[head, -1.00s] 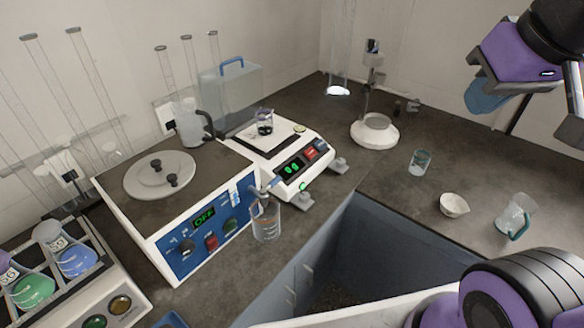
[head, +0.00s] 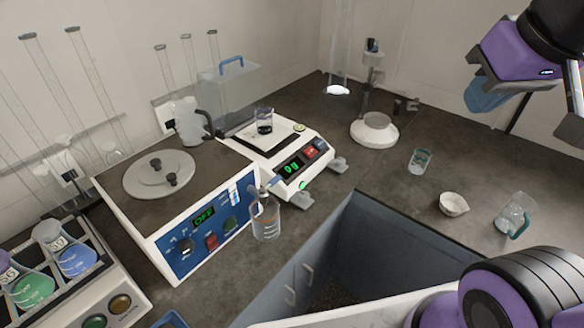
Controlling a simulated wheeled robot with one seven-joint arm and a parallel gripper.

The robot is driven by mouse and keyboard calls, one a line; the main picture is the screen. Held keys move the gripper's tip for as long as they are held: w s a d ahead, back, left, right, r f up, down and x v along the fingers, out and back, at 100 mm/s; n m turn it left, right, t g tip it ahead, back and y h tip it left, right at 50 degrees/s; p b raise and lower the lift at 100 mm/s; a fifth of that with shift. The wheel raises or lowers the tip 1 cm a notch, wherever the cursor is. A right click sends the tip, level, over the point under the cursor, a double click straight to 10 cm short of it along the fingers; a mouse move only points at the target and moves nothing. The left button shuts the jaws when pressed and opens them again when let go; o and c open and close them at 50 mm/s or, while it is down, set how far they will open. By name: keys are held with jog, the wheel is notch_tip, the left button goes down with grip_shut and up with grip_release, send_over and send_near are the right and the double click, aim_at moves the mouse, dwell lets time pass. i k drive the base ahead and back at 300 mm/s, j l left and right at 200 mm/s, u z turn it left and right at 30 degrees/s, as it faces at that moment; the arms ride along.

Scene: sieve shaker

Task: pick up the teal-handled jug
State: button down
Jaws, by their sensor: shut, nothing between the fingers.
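The teal-handled jug (head: 510,211) is a clear glass vessel on the dark worktop at the right in the head view. Its teal handle is at its lower right side, towards me. It looks empty. My gripper (head: 530,88), at the end of my purple and black arm, is at the upper right, well above the worktop and apart from the jug. It is shut and holds nothing; its fingers show only in part and the picture edge cuts off some of it. Another purple link of my arm is at the lower right, in front of the jug.
A white bowl (head: 453,204) and a small glass beaker (head: 420,163) stand left of the jug. A clear jug (head: 266,222) stands before the blue-fronted machine (head: 205,235). A balance (head: 285,160) bears a beaker. A dark recess (head: 375,240) opens in the worktop's front.

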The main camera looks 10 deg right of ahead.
aim_at(513, 219)
jog(key=z, duration=1.5)
jog(key=u, duration=1.85)
jog(key=z, duration=1.5)
